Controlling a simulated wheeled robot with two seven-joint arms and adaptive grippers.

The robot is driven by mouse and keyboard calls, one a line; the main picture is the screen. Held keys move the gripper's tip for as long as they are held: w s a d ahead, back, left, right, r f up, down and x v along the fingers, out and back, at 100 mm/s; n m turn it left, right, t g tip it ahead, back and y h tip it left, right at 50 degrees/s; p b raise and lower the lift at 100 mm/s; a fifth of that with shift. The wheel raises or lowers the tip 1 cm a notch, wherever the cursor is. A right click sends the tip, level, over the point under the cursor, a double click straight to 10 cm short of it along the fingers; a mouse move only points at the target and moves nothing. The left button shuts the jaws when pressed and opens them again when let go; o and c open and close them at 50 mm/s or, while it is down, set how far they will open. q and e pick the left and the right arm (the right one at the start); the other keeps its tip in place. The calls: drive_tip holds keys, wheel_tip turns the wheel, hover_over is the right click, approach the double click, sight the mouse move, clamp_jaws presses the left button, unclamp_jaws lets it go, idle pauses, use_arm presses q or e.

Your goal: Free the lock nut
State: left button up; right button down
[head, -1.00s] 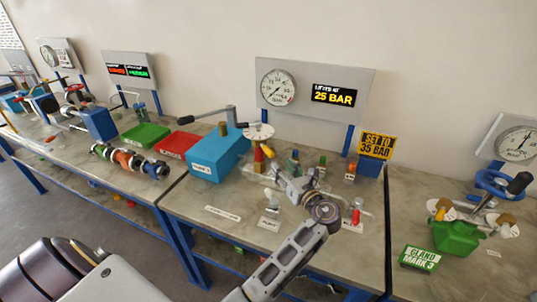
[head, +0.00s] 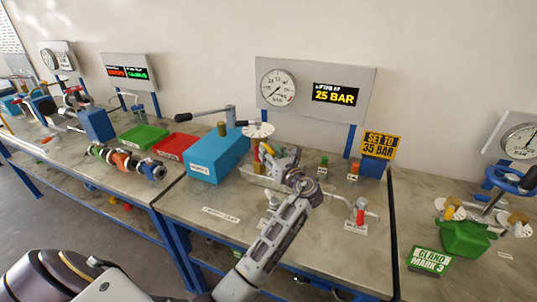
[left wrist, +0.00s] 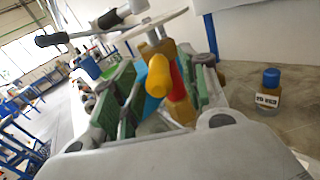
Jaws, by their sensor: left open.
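A valve column (head: 256,153), red and yellow, stands under a white round disc (head: 258,130) beside the blue box. My left gripper (head: 272,156) is open right at this column, its fingers partly covering it. In the left wrist view my left gripper (left wrist: 165,85) has green-padded fingers on either side of a yellow rod end (left wrist: 158,75) and a red part (left wrist: 180,107). I cannot tell whether either finger touches. Which part is the lock nut is not clear. My right gripper is not in view.
A small labelled bottle (left wrist: 269,92) stands to the right in the wrist view. A red-based fitting (head: 360,212) is at the right. A gauge panel (head: 315,90) reads 25 BAR.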

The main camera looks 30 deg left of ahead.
use_arm(q)
drive_tip(key=shift+b+x, duration=0.3)
drive_tip(key=shift+x, duration=0.55)
drive_tip(key=shift+a, duration=0.15)
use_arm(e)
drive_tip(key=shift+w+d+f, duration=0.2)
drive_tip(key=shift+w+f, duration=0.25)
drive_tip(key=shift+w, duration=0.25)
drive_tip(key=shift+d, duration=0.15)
use_arm(q)
drive_tip(key=c, duration=0.5)
clamp_jaws()
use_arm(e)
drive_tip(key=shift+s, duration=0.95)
